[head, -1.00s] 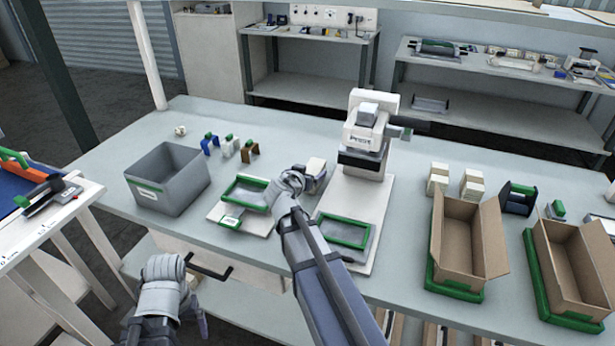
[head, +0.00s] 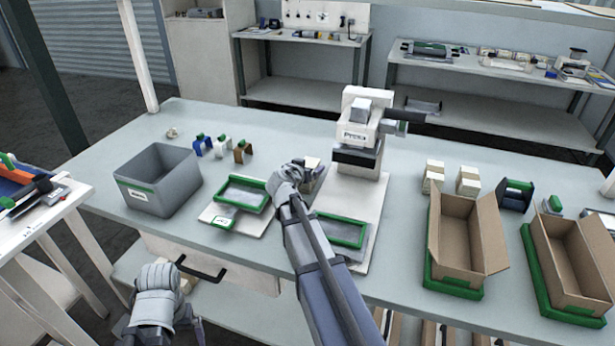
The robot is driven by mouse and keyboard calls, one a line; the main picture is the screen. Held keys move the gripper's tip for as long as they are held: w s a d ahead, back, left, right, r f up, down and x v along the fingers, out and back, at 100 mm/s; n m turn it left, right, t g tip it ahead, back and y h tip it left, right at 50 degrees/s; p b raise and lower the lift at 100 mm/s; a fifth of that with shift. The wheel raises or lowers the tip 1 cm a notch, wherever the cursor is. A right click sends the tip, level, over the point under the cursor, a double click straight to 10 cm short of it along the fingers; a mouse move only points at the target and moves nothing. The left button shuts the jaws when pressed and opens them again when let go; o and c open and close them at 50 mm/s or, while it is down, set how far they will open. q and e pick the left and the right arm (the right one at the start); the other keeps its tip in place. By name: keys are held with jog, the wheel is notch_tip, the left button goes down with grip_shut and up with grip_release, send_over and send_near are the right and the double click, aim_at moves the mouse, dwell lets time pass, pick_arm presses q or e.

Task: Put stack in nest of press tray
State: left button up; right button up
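The press (head: 358,128) is a white machine on a pale base. Its green-rimmed press tray (head: 361,236) lies in front, its left part behind my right arm. A cream stack (head: 312,162) shows just beyond my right gripper (head: 313,178), left of the press column. The fingers are mostly hidden by my own wrist, and I cannot tell whether they grip the stack. My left gripper (head: 192,322) hangs low in front of the table edge, away from the press. Its fingers are barely visible, so their opening is unclear.
Left of the press are a green-rimmed tray (head: 229,207) and a grey bin (head: 160,192). Small clips (head: 222,147) stand behind them. To the right are cream stacks (head: 468,181) and two open cartons (head: 452,262) (head: 540,268) in green trays.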

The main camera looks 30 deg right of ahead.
jog(key=c, duration=1.3)
jog(key=shift+c, duration=0.2)
jog(key=shift+r, duration=0.15)
